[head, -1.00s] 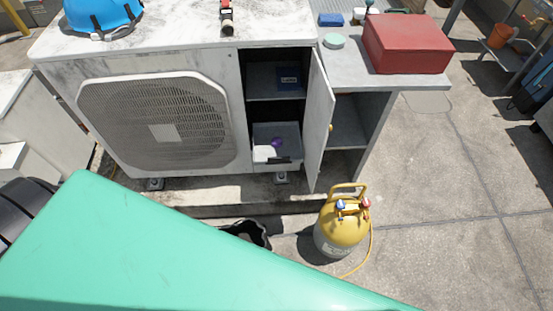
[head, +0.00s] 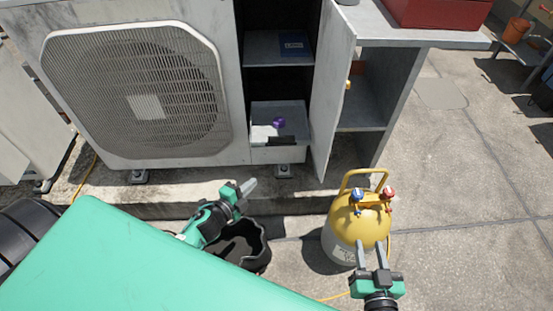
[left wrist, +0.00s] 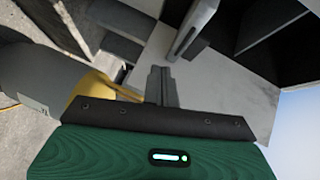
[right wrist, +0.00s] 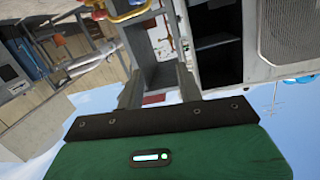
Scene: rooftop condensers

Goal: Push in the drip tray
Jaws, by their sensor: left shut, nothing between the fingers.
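The drip tray (head: 289,155) sits low in the open bay of the condenser unit, and its pale front appears to stick out a little. A purple item, a white item and a dark piece show in or at it. My left gripper (head: 250,186) is shut and empty, below and in front of the tray, apart from it. Its closed fingers also show in the left wrist view (left wrist: 162,85). My right gripper (head: 373,244) is open and empty, in front of the yellow cylinder. Its spread fingers show in the right wrist view (right wrist: 159,88).
The bay's door (head: 333,90) stands open to the right of the tray. The yellow cylinder (head: 345,225) stands on the ground at right. A black bucket (head: 252,255) is beneath my left gripper. A grey side bench (head: 420,38) holds a red box (head: 440,10). Open concrete lies at right.

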